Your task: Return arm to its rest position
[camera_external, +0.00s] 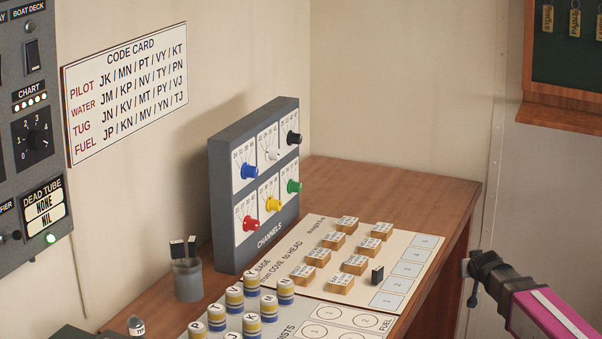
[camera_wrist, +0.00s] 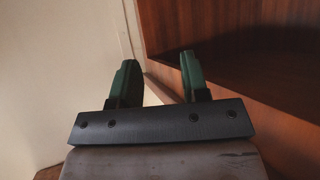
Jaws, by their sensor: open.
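My gripper (camera_external: 474,281) is at the lower right in the external view, to the right of the desk's (camera_external: 408,178) right edge and apart from it. My arm, with a magenta and white link, comes in from the lower right corner. In the wrist view my gripper (camera_wrist: 158,82) shows two green fingers spread wide apart, with nothing between them. Beyond the fingers are a pale wall and a brown wooden panel (camera_wrist: 200,30). My base is not seen.
On the desk stand a grey CHANNELS box (camera_external: 226,205) with coloured knobs, a board (camera_external: 395,241) with several wooden blocks, several striped cylinders (camera_external: 235,300) and a grey cup (camera_external: 187,282). A wood-framed key board (camera_external: 560,110) hangs at the upper right. The space above the desk is clear.

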